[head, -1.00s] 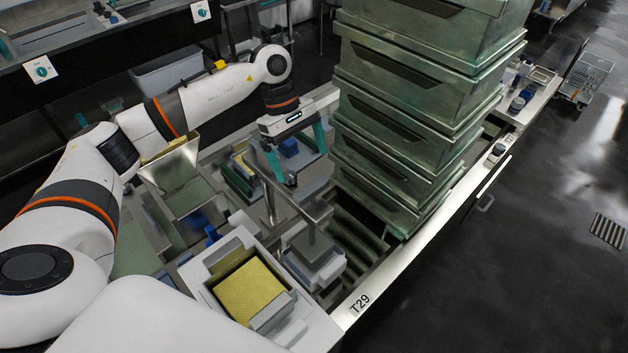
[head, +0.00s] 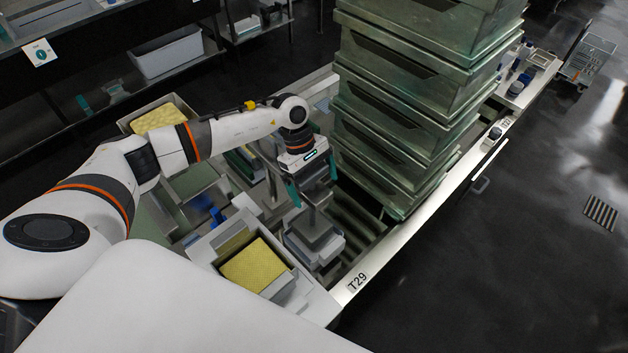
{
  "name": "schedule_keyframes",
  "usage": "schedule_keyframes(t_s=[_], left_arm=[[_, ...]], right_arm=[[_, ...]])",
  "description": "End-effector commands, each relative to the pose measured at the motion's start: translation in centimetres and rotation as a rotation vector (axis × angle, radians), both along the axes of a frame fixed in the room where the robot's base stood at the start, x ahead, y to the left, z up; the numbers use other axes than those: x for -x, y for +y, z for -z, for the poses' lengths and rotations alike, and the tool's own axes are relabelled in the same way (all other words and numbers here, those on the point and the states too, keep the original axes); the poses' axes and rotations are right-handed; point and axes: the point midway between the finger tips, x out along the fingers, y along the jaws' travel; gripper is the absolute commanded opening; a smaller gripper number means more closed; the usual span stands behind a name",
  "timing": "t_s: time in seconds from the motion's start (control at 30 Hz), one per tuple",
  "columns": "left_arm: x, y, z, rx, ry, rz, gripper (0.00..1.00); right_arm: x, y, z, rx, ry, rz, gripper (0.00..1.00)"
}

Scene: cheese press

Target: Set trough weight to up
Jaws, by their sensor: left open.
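The trough weight (head: 318,243) is a grey stepped block with an upright post, low over the slatted metal trough (head: 357,215) beside the stack of crates. My left gripper (head: 312,192) points down just above the weight, at the top of its post. Its two teal fingers are apart, one on each side of the post's upper end and the bar there. I cannot tell whether they touch it. The gripper hides most of the bar. My right gripper is out of view.
A tall stack of green-grey metal crates (head: 415,130) stands close to the right of my left gripper. A grey box with a yellow block (head: 254,265) sits in front-left of the weight. Another yellow-filled box (head: 158,118) stands behind my left arm.

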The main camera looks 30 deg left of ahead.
Motion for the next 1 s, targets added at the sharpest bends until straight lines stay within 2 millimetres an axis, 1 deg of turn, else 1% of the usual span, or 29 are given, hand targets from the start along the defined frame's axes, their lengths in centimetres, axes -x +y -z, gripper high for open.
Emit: schedule_keyframes(t_s=[0.03,0.07,0.2,0.37,0.47,0.57,0.8,0.9,1.0], left_arm=[[0.0,0.0,0.0,0.0,0.0,0.0,0.95],[0.0,0.0,0.0,0.0,0.0,0.0,0.9],[0.0,0.0,0.0,0.0,0.0,0.0,0.67],[0.0,0.0,-0.1,0.0,0.0,0.0,0.41],[-0.1,0.0,-0.3,0.0,-0.001,0.0,0.41],[-0.2,0.1,-1.9,0.001,-0.005,0.0,0.41],[-0.3,0.0,-8.9,0.004,-0.014,0.001,0.41],[-0.3,0.0,-11.2,0.004,-0.012,0.0,0.41],[-0.2,0.0,-12.8,0.004,-0.01,0.0,0.41]], right_arm=[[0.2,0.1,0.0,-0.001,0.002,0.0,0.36],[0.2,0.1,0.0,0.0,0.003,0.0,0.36],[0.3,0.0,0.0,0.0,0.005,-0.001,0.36],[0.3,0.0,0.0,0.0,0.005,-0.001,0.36],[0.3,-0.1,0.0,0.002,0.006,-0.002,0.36],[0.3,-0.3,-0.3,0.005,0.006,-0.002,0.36],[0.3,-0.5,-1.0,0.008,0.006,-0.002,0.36],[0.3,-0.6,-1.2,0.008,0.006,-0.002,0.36],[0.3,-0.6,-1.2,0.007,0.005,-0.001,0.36]])
